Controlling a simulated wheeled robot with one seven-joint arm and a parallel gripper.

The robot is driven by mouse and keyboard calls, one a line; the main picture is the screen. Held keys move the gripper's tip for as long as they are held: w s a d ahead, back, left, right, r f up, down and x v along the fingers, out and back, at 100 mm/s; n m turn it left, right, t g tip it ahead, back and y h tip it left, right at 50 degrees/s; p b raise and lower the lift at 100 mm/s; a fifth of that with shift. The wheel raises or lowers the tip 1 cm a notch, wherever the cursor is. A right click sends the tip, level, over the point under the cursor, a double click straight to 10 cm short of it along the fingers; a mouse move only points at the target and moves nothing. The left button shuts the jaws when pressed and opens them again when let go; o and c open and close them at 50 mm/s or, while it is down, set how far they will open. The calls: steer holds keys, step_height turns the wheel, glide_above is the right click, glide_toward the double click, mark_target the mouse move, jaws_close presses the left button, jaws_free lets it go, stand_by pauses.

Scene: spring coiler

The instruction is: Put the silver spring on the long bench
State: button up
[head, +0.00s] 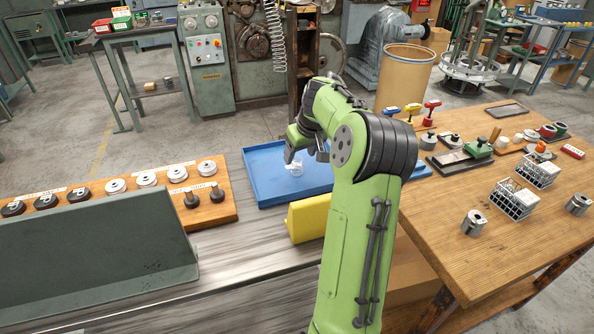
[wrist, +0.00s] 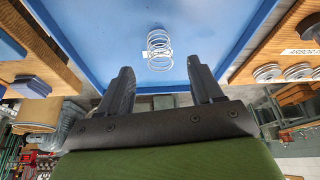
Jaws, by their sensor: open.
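The silver spring (wrist: 159,50) lies in the blue tray (wrist: 105,40), seen clearly in the wrist view. In the head view the spring (head: 295,168) shows as a small pale coil in the tray (head: 265,185), just below my gripper. My gripper (wrist: 158,85) is open, with its two dark fingers apart. The spring is beyond the fingertips in the wrist view, roughly centred between them, and not held. In the head view my gripper (head: 303,155) is over the tray. The long bench (head: 260,262) has a grey worn top and bears the tray.
A yellow block (head: 308,218) stands right in front of the tray. A wooden board (head: 215,212) with several knobs and rings and a grey-green angled plate (head: 100,250) fill the bench's left. A wooden table (head: 455,225) with wire baskets and tools is at right.

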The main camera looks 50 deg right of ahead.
mark_target(297, 160)
steer(key=b+x, duration=0.1)
steer(key=x, duration=0.4)
steer(key=shift+w+b, duration=0.1)
steer(key=shift+b, duration=0.25)
steer(key=shift+r, duration=0.1)
steer(key=c, duration=1.2)
step_height(297, 160, up, 10)
steer(key=p, duration=0.4)
